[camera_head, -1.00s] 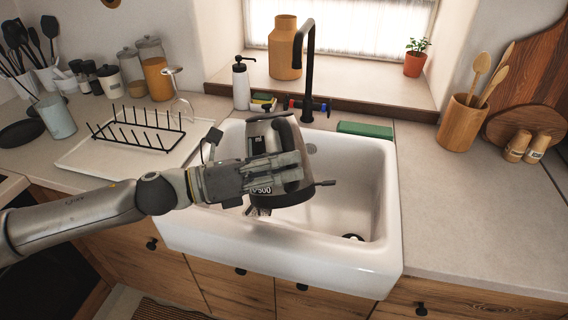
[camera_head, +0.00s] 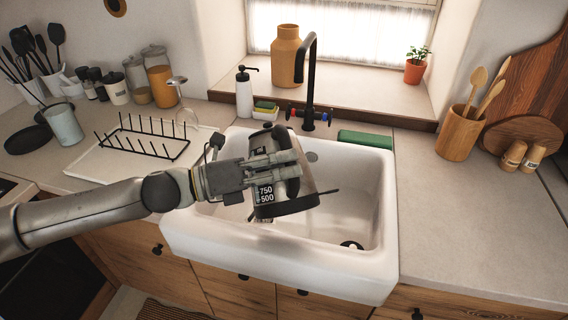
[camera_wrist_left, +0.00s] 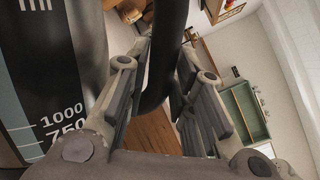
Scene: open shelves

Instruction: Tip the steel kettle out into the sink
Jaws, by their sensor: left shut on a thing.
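The steel kettle (camera_head: 266,198) is over the basin of the white sink (camera_head: 275,262). Its dark band and printed 750 and 500 marks face me, and it leans. My left gripper (camera_head: 285,165) reaches in from the left and covers much of its upper part. In the left wrist view the kettle's scale (camera_wrist_left: 52,120) fills the left side, and its dark handle (camera_wrist_left: 160,60) runs between the fingers, which are shut on it. I cannot make out the spout or any water coming out. My right gripper is not in view.
A drying rack (camera_head: 140,140) is on the left counter and a wooden utensil holder (camera_head: 462,132) on the right. The right counter's front is clear.

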